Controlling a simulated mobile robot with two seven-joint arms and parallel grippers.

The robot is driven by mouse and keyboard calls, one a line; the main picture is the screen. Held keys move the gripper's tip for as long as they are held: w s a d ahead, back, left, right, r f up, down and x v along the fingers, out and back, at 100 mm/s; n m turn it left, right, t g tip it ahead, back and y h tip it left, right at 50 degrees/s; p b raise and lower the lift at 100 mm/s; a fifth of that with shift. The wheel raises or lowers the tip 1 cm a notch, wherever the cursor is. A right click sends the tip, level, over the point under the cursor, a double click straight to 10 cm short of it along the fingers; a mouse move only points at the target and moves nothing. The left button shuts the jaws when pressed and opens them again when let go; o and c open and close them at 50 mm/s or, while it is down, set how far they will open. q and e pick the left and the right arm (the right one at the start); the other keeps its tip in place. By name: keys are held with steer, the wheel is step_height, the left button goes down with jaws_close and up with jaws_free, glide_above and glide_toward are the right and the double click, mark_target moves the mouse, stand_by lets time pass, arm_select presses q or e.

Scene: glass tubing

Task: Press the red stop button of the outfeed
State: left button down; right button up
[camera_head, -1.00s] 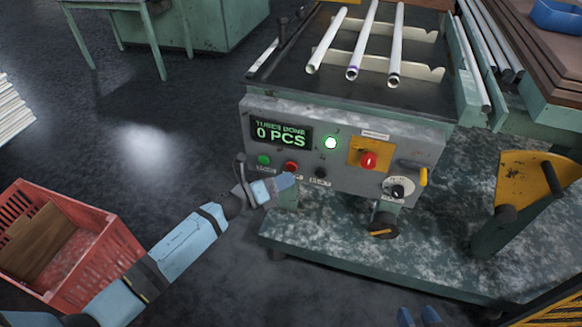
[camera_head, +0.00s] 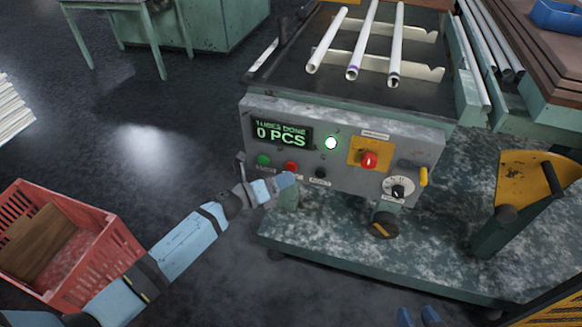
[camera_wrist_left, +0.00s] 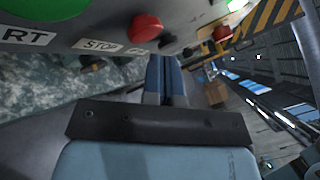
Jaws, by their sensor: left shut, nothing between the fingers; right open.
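The red stop button (camera_head: 290,167) is on the grey control panel (camera_head: 420,153), between a green button (camera_head: 263,160) and a black one (camera_head: 320,172). In the left wrist view the red stop button (camera_wrist_left: 146,27) shows large, above a label reading STOP (camera_wrist_left: 100,46). My left gripper (camera_head: 288,181) is shut and empty, with its tips just below the stop button in the head view. In the left wrist view its closed blue fingers (camera_wrist_left: 163,68) point toward the panel, right of and below the button; no contact is visible. My right gripper (camera_head: 418,316) is open at the bottom edge, mostly cut off.
A red knob on a yellow plate (camera_head: 369,160), a lit green lamp (camera_head: 330,143) and a dial (camera_head: 397,191) share the panel. The display (camera_head: 281,134) reads 0 PCS. Glass tubes (camera_head: 357,45) lie above. A red crate (camera_head: 100,265) stands at lower left.

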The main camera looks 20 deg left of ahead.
arm_select(q)
steer(key=shift+w, duration=0.35)
steer(key=shift+w+b, duration=0.3)
steer(key=shift+w, duration=0.2)
stand_by(0.6)
steer(key=shift+s, duration=0.9)
steer(key=shift+s+a+p, duration=0.1)
steer(key=shift+s+p, duration=0.65)
steer(key=shift+s, duration=1.8)
